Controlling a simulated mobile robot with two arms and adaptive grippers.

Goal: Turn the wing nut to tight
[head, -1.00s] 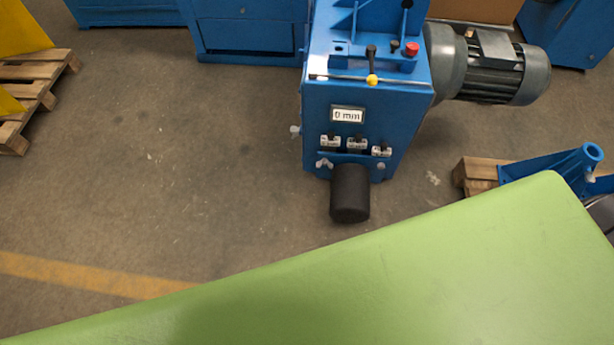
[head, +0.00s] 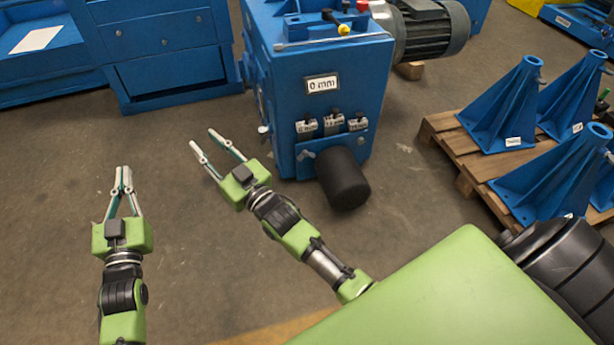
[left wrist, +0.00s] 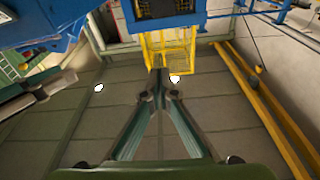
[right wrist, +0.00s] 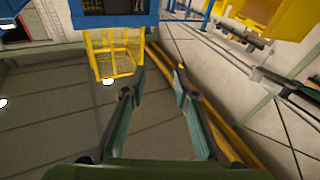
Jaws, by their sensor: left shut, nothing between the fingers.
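The blue machine (head: 325,105) stands upright in the head view with a "0 mm" display on its front.
Several labelled black-knobbed parts (head: 333,124) sit in a row above the cylinder. A wooden pallet (head: 450,150) with blue stands (head: 502,110) is at right. Blue cabinets (head: 170,70) stand behind left. The floor (head: 60,190) around my grippers is clear.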

